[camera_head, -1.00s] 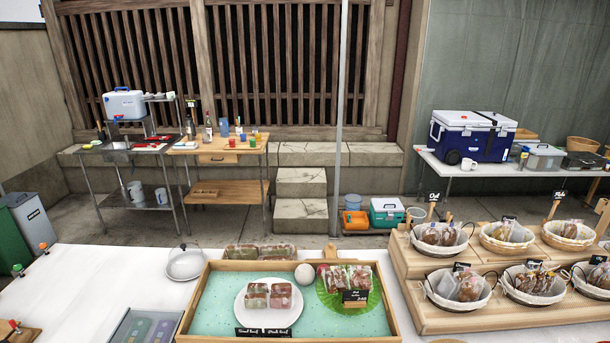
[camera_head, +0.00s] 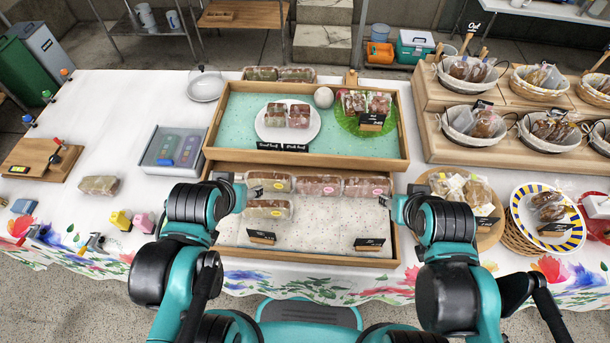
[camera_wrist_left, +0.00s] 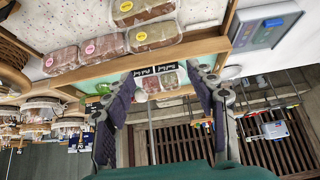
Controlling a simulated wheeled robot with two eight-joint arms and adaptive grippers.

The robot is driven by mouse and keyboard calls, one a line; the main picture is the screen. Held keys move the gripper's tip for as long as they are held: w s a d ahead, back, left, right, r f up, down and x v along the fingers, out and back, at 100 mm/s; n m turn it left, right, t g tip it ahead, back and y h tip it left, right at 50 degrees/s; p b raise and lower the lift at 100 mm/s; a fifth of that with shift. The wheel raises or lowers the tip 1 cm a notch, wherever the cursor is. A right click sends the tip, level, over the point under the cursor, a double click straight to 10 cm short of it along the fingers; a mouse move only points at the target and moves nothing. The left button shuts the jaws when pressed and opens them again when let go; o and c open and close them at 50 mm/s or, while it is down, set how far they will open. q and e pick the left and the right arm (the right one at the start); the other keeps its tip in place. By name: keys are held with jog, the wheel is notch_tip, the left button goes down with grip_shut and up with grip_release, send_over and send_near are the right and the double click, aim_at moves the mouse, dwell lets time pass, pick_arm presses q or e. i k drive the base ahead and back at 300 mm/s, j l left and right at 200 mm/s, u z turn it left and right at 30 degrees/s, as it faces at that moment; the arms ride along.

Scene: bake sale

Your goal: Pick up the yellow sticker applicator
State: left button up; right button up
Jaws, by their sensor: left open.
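The yellow sticker applicator (camera_head: 121,220) is a small yellow block-like tool on the white tablecloth near the table's front edge, at the left in the head view. A pink applicator (camera_head: 144,222) stands just to its right. My left gripper (camera_head: 240,190) is to the right of both, over the left side of the lower wooden tray. The left wrist view shows its two fingers (camera_wrist_left: 163,75) spread with nothing held between them. That view does not show the yellow applicator. My right gripper (camera_head: 387,202) is at the tray's right side, its fingers too small to read.
The lower tray (camera_head: 300,249) holds several wrapped cakes with yellow or pink stickers. A grey case (camera_head: 152,159), a loose wrapped cake (camera_head: 99,185) and a wooden board (camera_head: 30,170) lie on the left of the table. Baskets of baked goods stand at the right.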

aim_at(121, 219)
jog(key=u, duration=1.95)
jog(key=i+j+z, duration=0.35)
jog(key=j, duration=0.25)
jog(key=i+j+z, duration=0.4)
jog(key=j, duration=0.35)
